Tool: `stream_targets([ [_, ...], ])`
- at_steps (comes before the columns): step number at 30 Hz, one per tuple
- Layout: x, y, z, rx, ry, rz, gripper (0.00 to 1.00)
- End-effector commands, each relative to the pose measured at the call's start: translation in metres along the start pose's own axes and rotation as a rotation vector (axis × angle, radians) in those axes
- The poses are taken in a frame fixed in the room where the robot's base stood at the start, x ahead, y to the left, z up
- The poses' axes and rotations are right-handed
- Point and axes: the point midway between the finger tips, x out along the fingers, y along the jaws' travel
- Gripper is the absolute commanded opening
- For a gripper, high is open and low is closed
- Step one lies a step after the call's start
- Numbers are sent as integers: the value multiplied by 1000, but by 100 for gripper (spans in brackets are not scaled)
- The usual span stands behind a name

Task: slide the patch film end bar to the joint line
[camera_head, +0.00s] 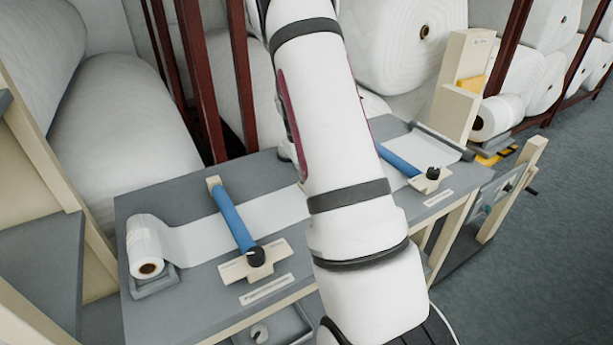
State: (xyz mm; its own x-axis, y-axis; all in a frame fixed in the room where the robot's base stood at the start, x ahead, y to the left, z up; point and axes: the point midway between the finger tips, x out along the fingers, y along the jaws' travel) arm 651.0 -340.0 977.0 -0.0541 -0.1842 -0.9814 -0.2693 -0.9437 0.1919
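A film roll (146,247) stands in a holder at the left end of the grey table (200,300). Pale film (195,238) runs from it under a blue bar (233,216) with a black knob, towards my arm. On the right, a second blue bar (398,160) crosses film, and a dark grey bar (438,142) lies across the film's right end; this may be the patch film end bar, but I cannot be sure. My arm hides the middle of the table, and I cannot make out the joint line. My gripper is out of view.
Large white wadding rolls (115,150) lie behind the table, with dark red posts (202,80) between. A beige upright (462,85) stands at the table's back right. A grey tray (275,328) sits below the front edge. Open floor (540,240) lies to the right.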

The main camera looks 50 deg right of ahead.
Motion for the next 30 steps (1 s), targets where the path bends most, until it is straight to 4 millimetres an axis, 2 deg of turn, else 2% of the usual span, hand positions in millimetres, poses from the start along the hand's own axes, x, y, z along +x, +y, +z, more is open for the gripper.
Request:
stream_targets([
  [1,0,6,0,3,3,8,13],
  [3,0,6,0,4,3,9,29],
  [4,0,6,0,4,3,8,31],
  [12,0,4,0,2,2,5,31],
  [16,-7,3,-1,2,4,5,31],
  [20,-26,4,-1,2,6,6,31],
  [30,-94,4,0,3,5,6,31],
])
